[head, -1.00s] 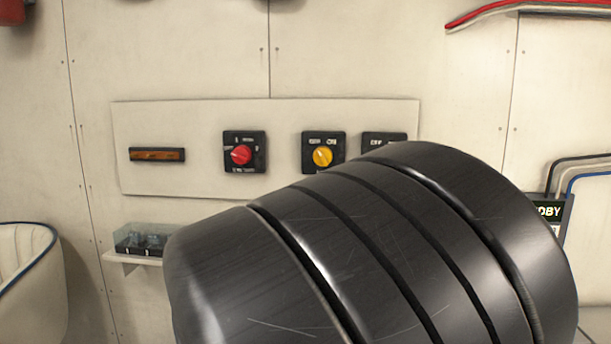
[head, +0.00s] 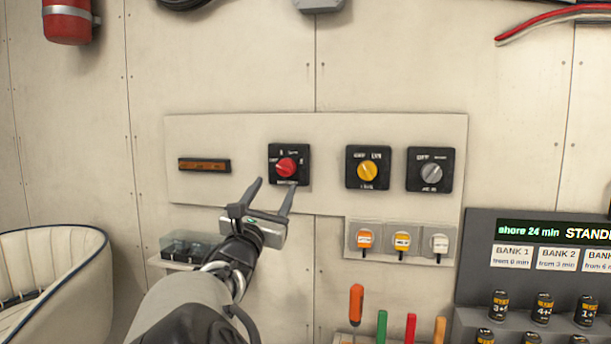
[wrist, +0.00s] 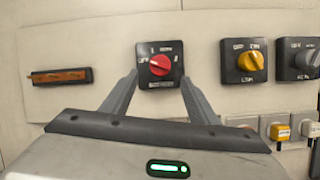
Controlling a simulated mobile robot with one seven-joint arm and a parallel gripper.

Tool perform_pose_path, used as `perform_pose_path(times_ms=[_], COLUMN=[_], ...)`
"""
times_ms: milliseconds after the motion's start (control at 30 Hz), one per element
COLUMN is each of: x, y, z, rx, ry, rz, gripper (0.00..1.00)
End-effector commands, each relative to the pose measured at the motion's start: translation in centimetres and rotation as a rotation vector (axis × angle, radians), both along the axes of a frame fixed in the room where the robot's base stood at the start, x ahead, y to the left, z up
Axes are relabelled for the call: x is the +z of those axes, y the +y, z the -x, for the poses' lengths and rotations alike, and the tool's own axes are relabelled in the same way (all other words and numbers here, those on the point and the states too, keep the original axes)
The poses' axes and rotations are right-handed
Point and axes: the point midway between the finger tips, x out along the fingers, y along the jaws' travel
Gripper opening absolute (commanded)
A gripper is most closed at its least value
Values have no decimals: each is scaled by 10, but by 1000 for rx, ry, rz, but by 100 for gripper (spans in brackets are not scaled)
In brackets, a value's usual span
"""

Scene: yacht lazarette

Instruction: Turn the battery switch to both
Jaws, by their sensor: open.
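The battery switch appears to be the black square switch with a red knob (head: 286,167) on the wall panel; it also shows in the wrist view (wrist: 160,65). Its printed labels around the knob are small; the left one seems to read OFF. In the wrist view the knob's pointer looks angled toward the left; I cannot tell its exact setting. My gripper (head: 272,188) is open and empty just below and in front of this switch. In the wrist view its two fingers (wrist: 158,95) stand to either side of the switch's lower part, apart from the knob.
Right of it are a yellow-knob switch (head: 367,168) and a grey-knob switch (head: 431,171). An orange-brown bar (head: 204,165) is at left. A clear-covered box (head: 190,246) sits under the panel's left part.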

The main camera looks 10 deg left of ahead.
Motion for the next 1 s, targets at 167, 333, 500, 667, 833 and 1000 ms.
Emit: perform_pose_path(times_ms=[167, 333, 500, 667, 833, 1000], x=[15, 24, 27, 27, 27, 27], y=[-2, -1, -1, -1, -1, -1], z=[-36, -57, -67, -68, -68, -68], rx=[-3, -3, -1, 1, 1, 0], ry=[-2, -2, 0, 1, 1, 1], rz=[0, 0, 0, -1, -1, -1], gripper=[54, 54, 54, 54, 46, 17])
